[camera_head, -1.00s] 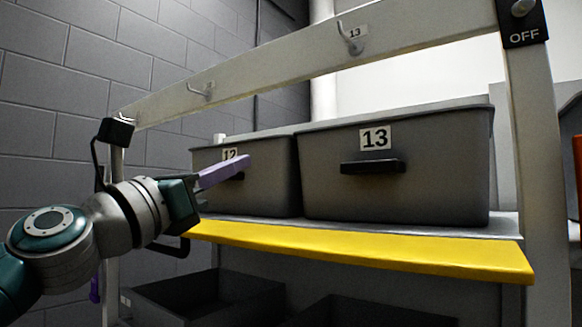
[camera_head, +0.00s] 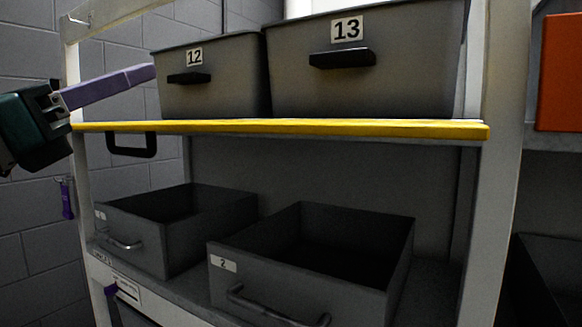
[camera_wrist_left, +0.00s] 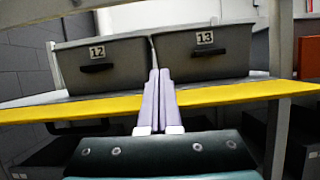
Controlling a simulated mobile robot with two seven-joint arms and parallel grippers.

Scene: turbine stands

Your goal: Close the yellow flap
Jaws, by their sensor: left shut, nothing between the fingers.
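The yellow flap (camera_head: 300,127) runs along the front edge of the upper shelf, seen nearly edge-on and roughly level. In the left wrist view the yellow flap (camera_wrist_left: 225,94) spans the picture below the bins. A black handle (camera_head: 132,146) hangs under its left end. My left gripper (camera_head: 150,73) is shut and empty, its purple fingers pointing right above the flap's left end, beside bin 12. In the left wrist view the shut fingers (camera_wrist_left: 159,75) overlap the flap and point between the two bins. I cannot tell whether they touch anything. My right gripper is not in view.
Bin 12 (camera_head: 215,80) and bin 13 (camera_head: 400,70) stand on the upper shelf behind the flap. Two open grey drawers, one at left (camera_head: 180,245) and one labelled 2 (camera_head: 290,275), sit below. A white post (camera_head: 500,160) bounds the right side.

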